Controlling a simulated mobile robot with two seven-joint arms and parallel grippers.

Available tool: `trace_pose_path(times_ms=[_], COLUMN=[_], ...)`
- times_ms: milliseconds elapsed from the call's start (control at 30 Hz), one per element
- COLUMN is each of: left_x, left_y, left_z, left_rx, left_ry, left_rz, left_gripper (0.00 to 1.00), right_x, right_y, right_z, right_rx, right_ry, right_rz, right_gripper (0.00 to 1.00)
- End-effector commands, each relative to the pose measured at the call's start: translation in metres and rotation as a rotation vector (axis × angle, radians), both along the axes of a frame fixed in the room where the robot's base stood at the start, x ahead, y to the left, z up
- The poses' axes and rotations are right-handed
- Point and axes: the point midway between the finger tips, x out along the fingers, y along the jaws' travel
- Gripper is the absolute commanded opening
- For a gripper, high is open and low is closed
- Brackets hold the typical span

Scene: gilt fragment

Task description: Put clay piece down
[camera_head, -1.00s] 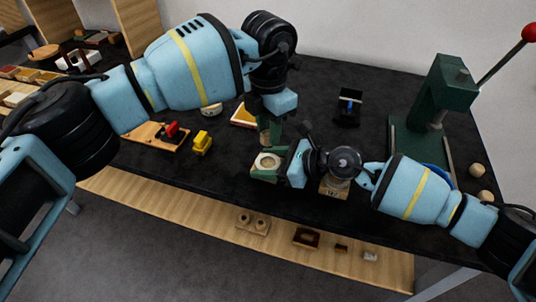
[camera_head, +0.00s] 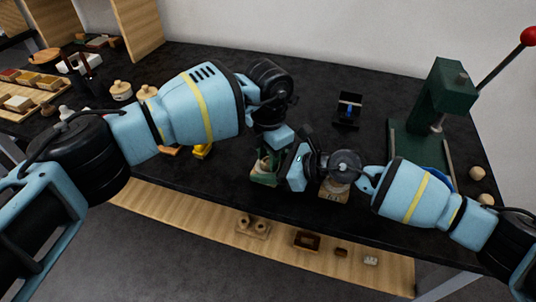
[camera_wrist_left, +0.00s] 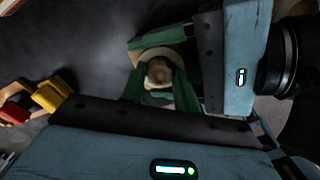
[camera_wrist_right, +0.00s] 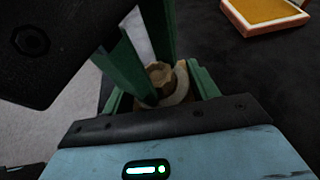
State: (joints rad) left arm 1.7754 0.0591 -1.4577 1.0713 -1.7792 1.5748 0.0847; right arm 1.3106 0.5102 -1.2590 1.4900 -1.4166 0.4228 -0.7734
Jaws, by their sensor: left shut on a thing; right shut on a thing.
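The clay piece (camera_wrist_left: 158,75) is a small, rough tan lump; it also shows in the right wrist view (camera_wrist_right: 160,74). My left gripper (camera_wrist_left: 160,88) is shut on it from above with its green fingers. A pale round dish or disc (camera_wrist_right: 181,84) lies directly under and around the clay piece. My right gripper (camera_wrist_right: 160,95) is shut on this pale disc, its green fingers at either side. In the head view, my left gripper (camera_head: 264,163) and right gripper (camera_head: 267,178) meet near the table's front edge. Whether the clay touches the disc is unclear.
A green press (camera_head: 440,105) with a red-knobbed lever stands at the right. A black stand (camera_head: 348,108) with a blue part is behind. A yellow block (camera_head: 203,150) is left of the grippers. A yellow-filled tray (camera_wrist_right: 266,12) lies nearby. A wooden shelf (camera_head: 190,215) runs below.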

Motion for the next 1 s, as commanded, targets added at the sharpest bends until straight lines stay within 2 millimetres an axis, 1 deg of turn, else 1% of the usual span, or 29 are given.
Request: trace_pose_path(times_ms=[100, 133, 200, 467, 567, 667, 767, 1000], left_x=[0.000, 0.000, 0.000, 0.000, 0.000, 0.001, 0.001, 0.001], left_y=[0.000, 0.000, 0.000, 0.000, 0.000, 0.000, 0.000, 0.000], left_z=[-0.003, -0.003, -0.003, -0.002, 0.003, 0.016, 0.034, 0.082], left_rx=[0.000, 0.000, 0.000, 0.000, -0.001, -0.001, 0.000, 0.000], left_ry=[0.000, 0.000, 0.000, 0.000, -0.001, -0.002, -0.003, -0.003], left_rz=[0.000, 0.000, 0.000, 0.000, 0.000, 0.000, 0.000, 0.000], left_gripper=[0.09, 0.33, 0.40, 0.40, 0.40, 0.40, 0.40, 0.40], right_x=[0.000, 0.000, 0.000, 0.000, 0.000, 0.000, 0.000, 0.000], right_y=[0.000, 0.000, 0.000, 0.000, 0.000, 0.000, 0.000, 0.000], right_z=[0.000, 0.000, 0.000, 0.000, 0.000, 0.000, 0.000, 0.000], right_rx=[0.000, 0.000, 0.000, 0.000, 0.000, 0.000, 0.000, 0.000], right_ry=[0.000, 0.000, 0.000, 0.000, 0.000, 0.000, 0.000, 0.000], right_rz=[0.000, 0.000, 0.000, 0.000, 0.000, 0.000, 0.000, 0.000], right_gripper=[0.36, 0.36, 0.36, 0.36, 0.36, 0.36, 0.36, 0.36])
